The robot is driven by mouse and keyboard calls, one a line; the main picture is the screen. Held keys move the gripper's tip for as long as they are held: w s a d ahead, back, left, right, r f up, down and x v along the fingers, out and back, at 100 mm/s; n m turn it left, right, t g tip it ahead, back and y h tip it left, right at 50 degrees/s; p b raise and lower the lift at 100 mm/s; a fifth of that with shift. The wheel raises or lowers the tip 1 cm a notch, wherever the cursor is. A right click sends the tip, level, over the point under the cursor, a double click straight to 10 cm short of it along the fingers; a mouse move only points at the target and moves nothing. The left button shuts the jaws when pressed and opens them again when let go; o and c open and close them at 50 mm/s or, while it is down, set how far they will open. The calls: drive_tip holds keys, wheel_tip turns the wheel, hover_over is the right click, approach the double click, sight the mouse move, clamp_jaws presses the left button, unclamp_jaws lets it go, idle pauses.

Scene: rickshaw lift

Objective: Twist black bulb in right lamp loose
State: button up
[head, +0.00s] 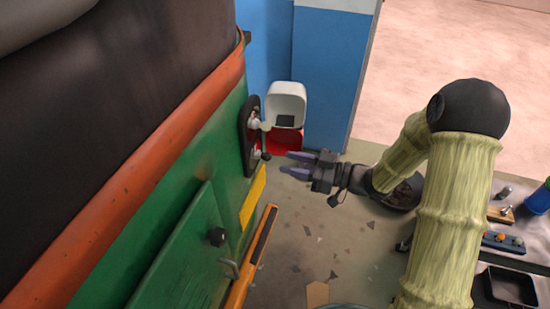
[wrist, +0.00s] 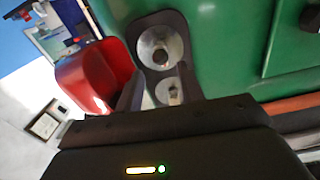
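A dark oval lamp panel (head: 246,137) on the green rickshaw body holds two round lamps. In the wrist view the upper lamp (wrist: 150,40) has a dark bulb (wrist: 160,57) in its pale reflector. The lower lamp (wrist: 170,91) is partly hidden behind my gripper's body, and its bulb is unclear. In the head view a small dark tip (head: 266,156) stands out from the nearer lamp. My gripper (head: 287,163) is open, its two fingers apart and pointing at this lamp from the right. A small gap appears between them. I see nothing between the fingers.
A white bin (head: 286,98) and a red bin (head: 287,138) stand behind the lamps by a blue wall. A cluttered bench (head: 515,262) is at the right. The floor between is open.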

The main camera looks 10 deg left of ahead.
sight(264, 156)
drive_tip(key=a+m+p, duration=0.1)
drive_tip(key=m+p, duration=0.2)
drive_tip(key=p, duration=0.1)
drive_tip(key=a+m+p, duration=0.2)
drive_tip(key=m+p, duration=0.1)
drive_tip(key=m, duration=0.1)
drive_tip(key=a+m+p, duration=0.2)
drive_tip(key=m+p, duration=0.2)
drive_tip(key=shift+w+a+p, duration=0.15)
drive_tip(key=shift+p, duration=0.15)
idle(0.3)
drive_tip(key=c, duration=0.6)
